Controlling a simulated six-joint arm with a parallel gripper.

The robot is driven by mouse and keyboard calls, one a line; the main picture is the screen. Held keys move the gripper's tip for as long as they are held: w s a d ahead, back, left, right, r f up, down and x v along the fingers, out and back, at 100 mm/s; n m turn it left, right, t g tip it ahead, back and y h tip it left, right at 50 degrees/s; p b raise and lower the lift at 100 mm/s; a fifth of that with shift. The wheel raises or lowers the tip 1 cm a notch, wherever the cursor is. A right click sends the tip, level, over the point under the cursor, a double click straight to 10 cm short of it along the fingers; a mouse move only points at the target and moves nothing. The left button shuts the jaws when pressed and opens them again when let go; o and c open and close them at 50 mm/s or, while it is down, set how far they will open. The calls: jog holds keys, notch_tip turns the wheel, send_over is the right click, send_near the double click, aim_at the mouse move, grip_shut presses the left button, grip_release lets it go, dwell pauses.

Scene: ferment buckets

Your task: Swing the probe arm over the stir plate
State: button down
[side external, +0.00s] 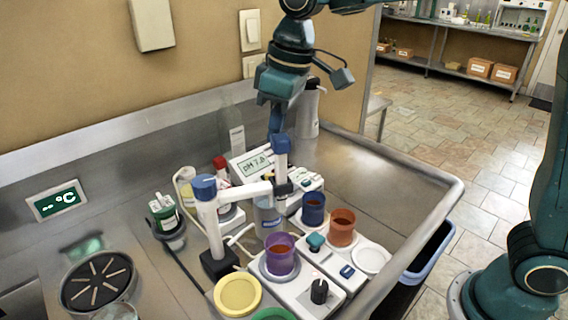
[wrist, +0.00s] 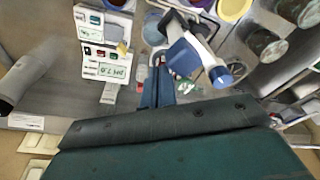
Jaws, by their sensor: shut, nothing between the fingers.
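The probe arm has a white post with a blue cap (side external: 204,187), rising from a black base. Its white bar (side external: 245,190) reaches right to a blue-topped probe holder (side external: 281,146). The stir plate (side external: 300,293) is a white unit with a black knob, in front and right of the post; a purple beaker (side external: 281,258) stands on it. My gripper (side external: 274,130) is shut and empty, pointing down close beside the probe holder. Contact cannot be told. In the wrist view my gripper (wrist: 155,92) is shut beside blue and white parts of the probe arm (wrist: 190,55).
A pH meter (side external: 254,164) stands behind the bar. Blue (side external: 313,211) and orange (side external: 342,229) cups stand right of it. The steel bench is bare at the right.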

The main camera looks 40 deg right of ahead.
aim_at(289, 140)
jog(key=shift+s, duration=0.2)
dwell(0.3)
jog(key=shift+s+a, duration=0.25)
jog(key=shift+s, duration=0.5)
jog(key=shift+s+a, duration=0.25)
jog(key=shift+s, duration=0.45)
jog(key=shift+s+a, duration=0.1)
jog(key=shift+s, duration=0.05)
jog(key=shift+s+a, duration=0.35)
jog(key=shift+s, duration=0.25)
jog(key=shift+s+a, duration=0.35)
jog(key=shift+s, duration=0.25)
jog(key=shift+w, duration=0.1)
jog(key=shift+w+d, duration=0.45)
jog(key=shift+w, duration=0.1)
